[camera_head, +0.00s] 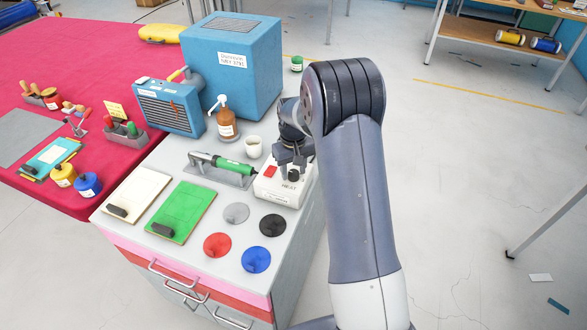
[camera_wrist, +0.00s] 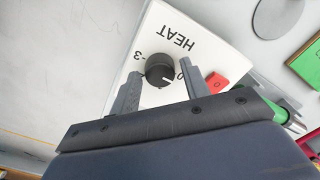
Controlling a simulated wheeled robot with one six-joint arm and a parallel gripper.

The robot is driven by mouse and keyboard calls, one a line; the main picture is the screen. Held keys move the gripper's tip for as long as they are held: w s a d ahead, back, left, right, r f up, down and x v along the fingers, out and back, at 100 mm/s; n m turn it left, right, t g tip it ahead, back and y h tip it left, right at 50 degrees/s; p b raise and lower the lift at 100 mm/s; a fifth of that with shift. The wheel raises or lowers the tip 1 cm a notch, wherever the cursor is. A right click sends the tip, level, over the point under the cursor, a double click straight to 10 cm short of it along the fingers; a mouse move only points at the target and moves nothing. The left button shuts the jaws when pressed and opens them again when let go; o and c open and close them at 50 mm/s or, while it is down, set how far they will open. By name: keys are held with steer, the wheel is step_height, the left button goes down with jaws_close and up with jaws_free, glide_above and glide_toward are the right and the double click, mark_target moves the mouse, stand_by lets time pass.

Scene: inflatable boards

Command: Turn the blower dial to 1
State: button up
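The white blower control box (camera_head: 270,193) stands at the right edge of the grey cabinet top, marked HEAT. Its black round dial (camera_head: 294,176) is partly under my gripper (camera_head: 291,162). In the wrist view the dial (camera_wrist: 158,66) has a short white pointer mark on the side toward the 0. A 3 shows on its other side; the 1 cannot be made out. My gripper (camera_wrist: 160,72) is open, one finger on either side of the dial, with gaps between fingers and dial. A red switch (camera_wrist: 217,82) sits beside the right finger.
A green heat tool (camera_head: 232,167) lies in a grey stand left of the box. A white cup (camera_head: 253,147) and a brown pump bottle (camera_head: 225,121) stand behind. Coloured discs, including a black one (camera_head: 273,225), lie in front. Open floor is to the right.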

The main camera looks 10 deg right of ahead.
steer(key=c, duration=0.7)
steer(key=shift+c, duration=0.2)
steer(key=shift+m, duration=0.3)
steer(key=m+b, duration=0.2)
steer(key=m, duration=0.3)
steer(key=m+b, duration=0.1)
steer(key=m, duration=0.5)
steer(key=shift+b, duration=0.35)
steer(key=o, duration=1)
